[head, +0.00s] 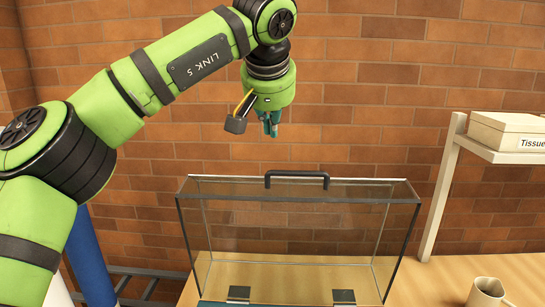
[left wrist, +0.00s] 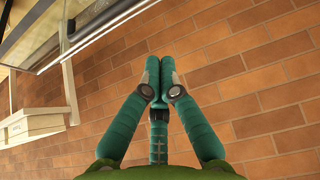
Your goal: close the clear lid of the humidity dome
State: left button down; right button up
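The humidity dome's clear lid (head: 300,235) stands up roughly vertical in the head view, with dark-edged panes. A dark handle (head: 297,175) is on its upper edge. Two dark hinges (head: 238,293) show at its lower edge, above a teal strip of the base (head: 215,303) cut off by the frame. My left gripper (head: 271,128) points down above and slightly left of the handle, apart from it. In the left wrist view its teal fingers (left wrist: 158,75) are together with nothing between them. A dark-edged part of the lid (left wrist: 95,20) shows at upper left there. My right gripper is not in view.
A pale shelf (head: 500,152) at right carries a tissue box (head: 510,130). A beige cup (head: 487,292) stands on the wooden table (head: 440,280) at lower right. A brick wall (head: 370,110) is behind. Free air surrounds the handle.

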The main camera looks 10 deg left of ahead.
pick_arm(q)
jog(key=p, duration=0.3)
send_over(272, 185)
jog(key=w, duration=0.4)
jog(key=f, duration=0.5)
jog(key=a+f, duration=0.1)
jog(key=f, duration=0.1)
jog(key=shift+s+f, duration=0.15)
jog(key=shift+s, duration=0.05)
jog(key=shift+d+f, duration=0.1)
jog(key=shift+f, duration=0.2)
jog(key=shift+s+d+r, duration=0.1)
jog(key=shift+s+d, duration=0.1)
jog(key=shift+s, duration=0.75)
jog(key=shift+s+d, duration=0.15)
jog(key=shift+s, duration=0.75)
jog(key=shift+w, duration=0.1)
